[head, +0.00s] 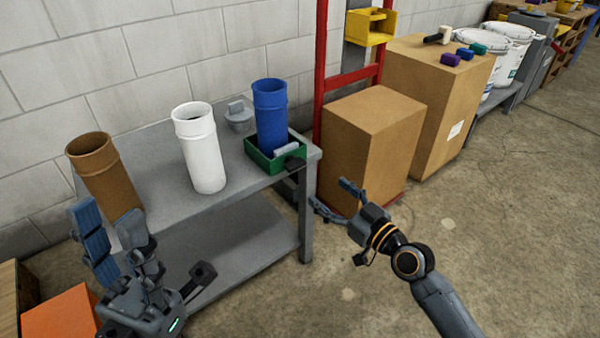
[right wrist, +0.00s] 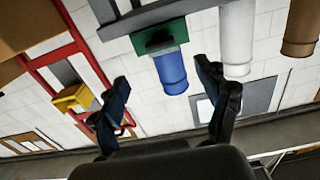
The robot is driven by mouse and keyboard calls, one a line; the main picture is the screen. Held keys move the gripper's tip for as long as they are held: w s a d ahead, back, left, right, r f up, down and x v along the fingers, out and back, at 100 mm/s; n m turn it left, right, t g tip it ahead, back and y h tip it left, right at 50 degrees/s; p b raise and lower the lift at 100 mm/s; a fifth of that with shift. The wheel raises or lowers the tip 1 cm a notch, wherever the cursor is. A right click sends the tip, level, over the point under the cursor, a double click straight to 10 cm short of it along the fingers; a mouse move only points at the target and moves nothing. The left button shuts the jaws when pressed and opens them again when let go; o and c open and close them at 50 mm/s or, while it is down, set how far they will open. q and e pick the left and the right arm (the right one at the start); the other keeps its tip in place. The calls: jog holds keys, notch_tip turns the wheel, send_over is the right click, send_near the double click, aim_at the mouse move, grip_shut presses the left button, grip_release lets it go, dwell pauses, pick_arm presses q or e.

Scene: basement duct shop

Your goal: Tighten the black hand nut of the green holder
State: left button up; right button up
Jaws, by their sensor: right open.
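The green holder (head: 259,158) is a shallow tray-like base at the right end of the grey workbench, with the blue pipe (head: 270,115) upright in it. A black piece (head: 293,164) at the holder's front right corner looks like the hand nut; a light grey cylinder (head: 287,148) lies beside the pipe. My right gripper (head: 334,197) is open and empty, to the right of the bench and apart from the holder. The right wrist view shows its spread fingers (right wrist: 165,85), the holder (right wrist: 160,38) and the blue pipe (right wrist: 172,72). My left gripper (head: 108,214) is open and empty at the bench's left front.
A white pipe (head: 200,150) and a brown pipe (head: 104,175) stand on the workbench (head: 235,180). A grey fitting (head: 238,115) sits behind. A red frame (head: 320,60) and cardboard boxes (head: 375,140) stand right of the bench. The floor in front is clear.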

aim_at(299, 167)
jog(key=b+x, duration=0.2)
jog(key=x, duration=0.9)
jog(key=shift+w+a+f, duration=0.1)
jog(key=shift+w+a, duration=0.05)
jog(key=shift+w, duration=0.1)
jog(key=shift+c, duration=0.5)
jog(key=c, duration=1.1)
